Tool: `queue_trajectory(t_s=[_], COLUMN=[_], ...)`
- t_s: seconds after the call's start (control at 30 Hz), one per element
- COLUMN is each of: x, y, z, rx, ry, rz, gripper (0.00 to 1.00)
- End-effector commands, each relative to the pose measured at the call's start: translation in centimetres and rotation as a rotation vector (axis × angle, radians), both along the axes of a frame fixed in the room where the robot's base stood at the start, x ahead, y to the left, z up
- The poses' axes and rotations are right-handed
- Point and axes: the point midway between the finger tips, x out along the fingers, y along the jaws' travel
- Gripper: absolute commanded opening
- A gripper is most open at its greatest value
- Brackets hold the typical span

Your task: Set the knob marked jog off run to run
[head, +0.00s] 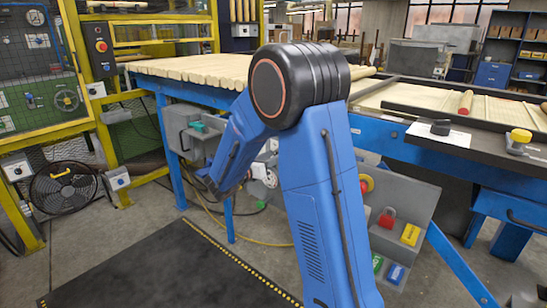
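No lettering reading jog off run is legible, so I cannot tell which knob bears it. A black knob on a white plate (440,127) sits on the dark ledge at the right. A grey sloped panel (412,205) is partly hidden behind my blue arm. My arm folds down to the left in the middle of the view. I cannot make out my gripper's fingers.
A yellow knob (520,137) sits on the right ledge. A red emergency button (101,46) is on the upper left control box. The panel carries red, yellow, green and blue parts. A fan (64,188) stands at left. The dark floor mat (165,268) is clear.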

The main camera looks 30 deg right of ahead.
Motion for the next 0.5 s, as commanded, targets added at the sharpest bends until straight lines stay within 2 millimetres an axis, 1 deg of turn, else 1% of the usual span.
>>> queue_trajectory(t_s=[0.27,0.3,0.37,0.4,0.43,0.5], x=[0.03,0.03,0.03,0.03,0.03,0.03], y=[-0.08,-0.08,-0.08,-0.07,-0.07,-0.07], z=[0.0,0.0,0.0,0.01,0.01,0.01], rx=[0.0,0.0,0.0,0.0,0.0,0.0], ry=[0.0,0.0,0.0,0.0,0.0,0.0], rz=[0.0,0.0,0.0,0.0,0.0,0.0], gripper=[0.46,0.37,0.22,0.13,0.05,0.05])
